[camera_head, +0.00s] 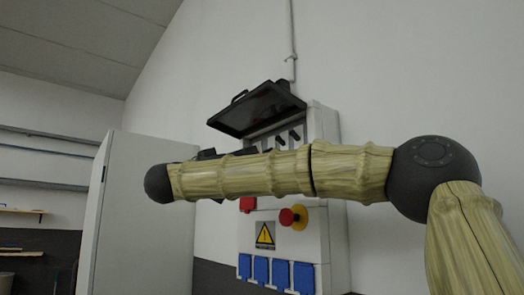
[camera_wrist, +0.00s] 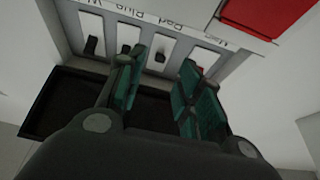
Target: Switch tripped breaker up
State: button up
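The breaker box (camera_head: 322,180) is on the wall, its dark cover (camera_head: 258,108) swung up and open. A row of dark breaker levers (camera_head: 280,141) shows under the cover. One black lever (camera_wrist: 160,57) shows between the fingers and looks shorter than the lever at the left (camera_wrist: 91,45). My gripper (camera_wrist: 158,66) is open, its teal-padded fingers apart near the row, with nothing held. Contact is not clear. In the head view my arm hides most of the gripper.
The box carries a red knob on yellow (camera_head: 293,217), a warning sign (camera_head: 265,235) and several blue sockets (camera_head: 281,272). The open cover (camera_wrist: 60,105) lies behind the fingers in the wrist view. A pale cabinet (camera_head: 145,215) stands left of the box.

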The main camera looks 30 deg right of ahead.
jog(key=p+x, duration=0.3)
jog(key=x, duration=0.3)
jog(key=shift+d, duration=0.2)
jog(key=shift+w+r, duration=0.1)
grip_shut()
